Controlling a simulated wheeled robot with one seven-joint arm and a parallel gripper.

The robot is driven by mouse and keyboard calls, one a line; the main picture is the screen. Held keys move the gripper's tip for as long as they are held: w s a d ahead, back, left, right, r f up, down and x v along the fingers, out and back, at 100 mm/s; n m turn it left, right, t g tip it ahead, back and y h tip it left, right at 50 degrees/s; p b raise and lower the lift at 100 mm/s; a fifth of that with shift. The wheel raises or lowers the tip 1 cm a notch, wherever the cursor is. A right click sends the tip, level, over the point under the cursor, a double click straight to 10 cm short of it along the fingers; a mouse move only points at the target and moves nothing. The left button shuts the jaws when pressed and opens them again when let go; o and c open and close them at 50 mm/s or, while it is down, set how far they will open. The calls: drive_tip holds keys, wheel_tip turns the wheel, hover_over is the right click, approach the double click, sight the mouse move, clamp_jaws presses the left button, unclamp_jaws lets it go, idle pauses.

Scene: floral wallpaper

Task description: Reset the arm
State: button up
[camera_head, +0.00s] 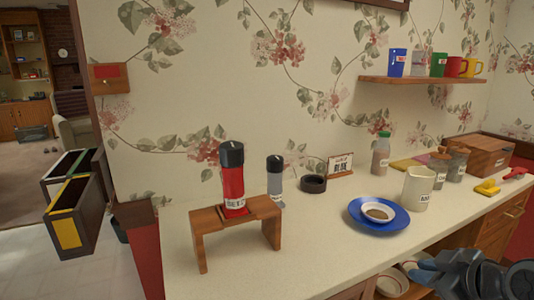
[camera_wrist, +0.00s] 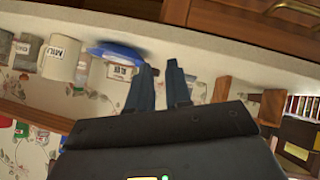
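My gripper (camera_head: 420,270) is at the lower right in the head view, in front of the counter's front edge and apart from the things on it. In the wrist view my gripper (camera_wrist: 160,68) shows two dark fingers with a gap between them. It is open and nothing is held. Much of my arm is outside the head view's right and lower edges. The wrist view is turned over, with the counter's front edge near the top.
The counter (camera_head: 320,245) holds a wooden stand (camera_head: 200,225) bearing a red bottle (camera_head: 233,185), a grey bottle (camera_head: 275,185), a blue plate (camera_head: 365,224) with a bowl, and a white pitcher (camera_head: 418,188). Open shelves (camera_head: 395,283) lie below. Mugs stand on a wall shelf (camera_head: 425,81).

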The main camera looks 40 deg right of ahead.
drive_tip(key=s+a+f+t, duration=0.1)
drive_tip(key=a+f, duration=0.1)
drive_tip(key=a, duration=0.3)
drive_tip(key=s+a+f+m, duration=0.1)
drive_tip(key=a+f, duration=0.1)
drive_tip(key=a, duration=0.4)
drive_tip(key=s+a+f+t, duration=0.1)
drive_tip(key=a+f, duration=0.2)
drive_tip(key=a, duration=0.2)
drive_tip(key=s+a+r+t+y, duration=0.1)
drive_tip(key=s+a+r+y, duration=0.1)
drive_tip(key=s+a, duration=0.3)
drive_tip(key=s+a+r+t+y, duration=0.2)
drive_tip(key=s+a+r, duration=0.1)
drive_tip(key=s+a, duration=0.3)
drive_tip(key=shift+a+r+n, duration=0.25)
drive_tip(key=shift+a+n, duration=0.15)
drive_tip(key=shift+a, duration=0.6)
